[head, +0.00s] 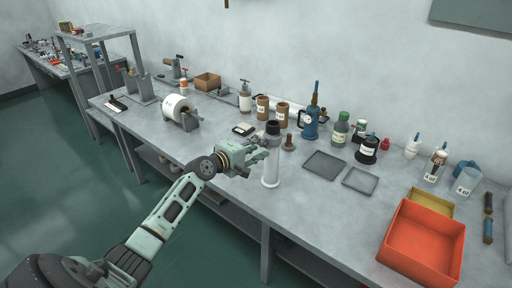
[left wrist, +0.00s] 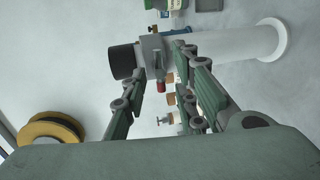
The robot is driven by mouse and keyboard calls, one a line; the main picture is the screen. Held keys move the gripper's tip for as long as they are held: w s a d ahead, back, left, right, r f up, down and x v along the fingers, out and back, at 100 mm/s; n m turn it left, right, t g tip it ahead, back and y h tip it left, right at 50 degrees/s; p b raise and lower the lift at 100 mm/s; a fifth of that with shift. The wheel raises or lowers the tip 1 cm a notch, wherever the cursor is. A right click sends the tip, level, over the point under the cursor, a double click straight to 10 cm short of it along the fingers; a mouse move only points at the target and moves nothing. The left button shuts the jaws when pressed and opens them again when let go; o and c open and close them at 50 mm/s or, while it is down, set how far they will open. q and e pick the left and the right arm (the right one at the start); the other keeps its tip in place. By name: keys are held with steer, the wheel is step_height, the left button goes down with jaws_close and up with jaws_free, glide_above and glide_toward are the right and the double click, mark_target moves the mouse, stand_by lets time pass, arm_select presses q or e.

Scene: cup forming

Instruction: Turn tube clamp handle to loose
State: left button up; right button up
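A white upright tube (head: 270,172) stands near the table's front edge, with a grey clamp collar (left wrist: 153,55) and a black top (head: 272,127). In the left wrist view the white tube (left wrist: 228,45) lies sideways across the picture and ends in a round flange. A small clamp handle with a red end (left wrist: 160,86) shows between my left gripper's fingers. My left gripper (head: 260,154) is beside the tube near the collar. Its fingers (left wrist: 160,78) are spread, with gaps on both sides of the handle. I cannot tell whether a fingertip touches the clamp. My right gripper is not in view.
Behind the tube stand brown jars (head: 282,113), a blue pump bottle (head: 311,122) and a small brown stamp-like piece (head: 289,143). Grey trays (head: 325,165) lie to its right, and an orange bin (head: 425,240) stands farther right. A white roll (head: 178,108) is left.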

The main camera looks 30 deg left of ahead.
arm_select(q)
steer(key=shift+s, duration=0.1)
steer(key=v, duration=1.1)
steer(key=shift+s, duration=0.4)
